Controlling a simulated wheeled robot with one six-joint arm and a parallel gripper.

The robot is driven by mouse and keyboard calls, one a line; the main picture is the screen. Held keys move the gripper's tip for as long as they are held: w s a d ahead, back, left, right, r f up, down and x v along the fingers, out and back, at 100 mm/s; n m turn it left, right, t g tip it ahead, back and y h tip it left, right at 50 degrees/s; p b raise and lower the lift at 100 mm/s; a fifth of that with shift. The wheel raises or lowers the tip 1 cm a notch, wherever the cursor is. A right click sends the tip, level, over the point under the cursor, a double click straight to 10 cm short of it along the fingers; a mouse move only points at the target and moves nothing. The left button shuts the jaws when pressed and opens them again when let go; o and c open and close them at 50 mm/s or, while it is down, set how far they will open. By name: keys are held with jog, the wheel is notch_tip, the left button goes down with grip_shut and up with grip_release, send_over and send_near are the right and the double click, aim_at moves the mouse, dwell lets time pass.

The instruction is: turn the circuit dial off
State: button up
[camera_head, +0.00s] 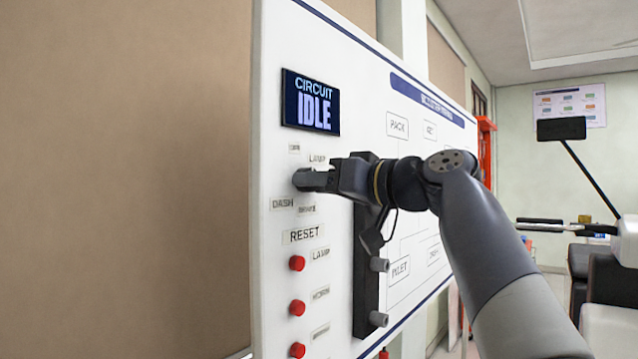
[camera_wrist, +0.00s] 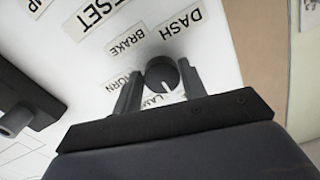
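The circuit dial (camera_wrist: 161,73) is a dark round knob on the white panel, seen in the wrist view with labels around it, DASH and BRAKE among them. My gripper (camera_wrist: 160,68) has one finger on each side of the dial, close to its edges. I cannot tell whether the fingers press on it. In the head view my gripper (camera_head: 303,180) reaches the panel from the right, and its fingers hide the dial. The circuit display (camera_head: 310,102) above reads "CIRCUIT IDLE".
The white panel (camera_head: 350,60) carries red buttons (camera_head: 297,263) in a column below my gripper, near a RESET label (camera_head: 304,234). A dark vertical bar with grey knobs (camera_head: 379,264) stands right of them. A brown wall (camera_head: 120,180) fills the left side.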

jog(key=o, duration=0.4)
jog(key=shift+r, duration=0.1)
jog(key=b+v, duration=0.1)
jog(key=v, duration=0.9)
jog(key=shift+s+d, duration=0.3)
jog(key=shift+w+a, duration=0.1)
jog(key=shift+w, duration=0.05)
jog(key=p+x, duration=0.1)
jog(key=x, duration=0.9)
jog(key=shift+w+a, duration=0.2)
